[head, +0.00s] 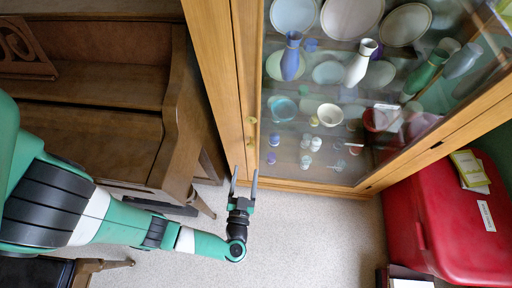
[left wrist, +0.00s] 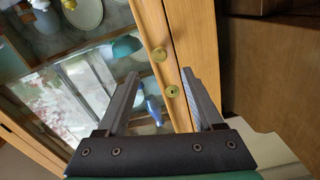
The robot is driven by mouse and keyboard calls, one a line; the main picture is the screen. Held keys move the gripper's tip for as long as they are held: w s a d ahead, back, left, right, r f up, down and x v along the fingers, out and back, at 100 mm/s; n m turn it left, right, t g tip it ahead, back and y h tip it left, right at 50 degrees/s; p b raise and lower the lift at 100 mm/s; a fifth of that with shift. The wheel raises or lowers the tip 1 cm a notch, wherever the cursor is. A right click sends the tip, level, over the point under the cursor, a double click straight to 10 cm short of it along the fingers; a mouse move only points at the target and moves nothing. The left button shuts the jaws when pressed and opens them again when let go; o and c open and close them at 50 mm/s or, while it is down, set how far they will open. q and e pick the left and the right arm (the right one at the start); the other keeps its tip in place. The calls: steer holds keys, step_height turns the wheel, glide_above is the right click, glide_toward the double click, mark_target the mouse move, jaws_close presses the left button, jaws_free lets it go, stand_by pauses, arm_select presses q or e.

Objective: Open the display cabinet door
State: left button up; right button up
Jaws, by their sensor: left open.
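The display cabinet has a wooden-framed glass door (head: 247,60) that looks closed, with crockery and vases behind the glass. A round brass knob (head: 252,120) and a brass keyhole plate (head: 251,143) sit on its left frame strip. In the left wrist view, the knob (left wrist: 159,55) lies just beyond the fingertips and the keyhole plate (left wrist: 172,91) shows between the fingers. My left gripper (head: 244,171) is open and empty, just in front of the door's lower left edge, fingers pointing at the cabinet. It also shows in the left wrist view (left wrist: 160,76). My right gripper is not in view.
A brown upright piano (head: 90,135) stands left of the cabinet, close to my left arm. A red case (head: 455,225) with yellow papers (head: 470,168) stands on the right. The pale floor (head: 310,235) before the cabinet is mostly clear. A dark seat (head: 35,272) is at lower left.

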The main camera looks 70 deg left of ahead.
mark_target(250, 147)
arm_select(q)
steer(key=b+x, duration=0.3)
steer(key=x, duration=0.7)
steer(key=shift+f, duration=0.1)
steer(key=shift+w+a+b, duration=0.3)
steer(key=shift+w+a, duration=0.1)
steer(key=shift+a, duration=0.15)
jaws_close()
stand_by(0.6)
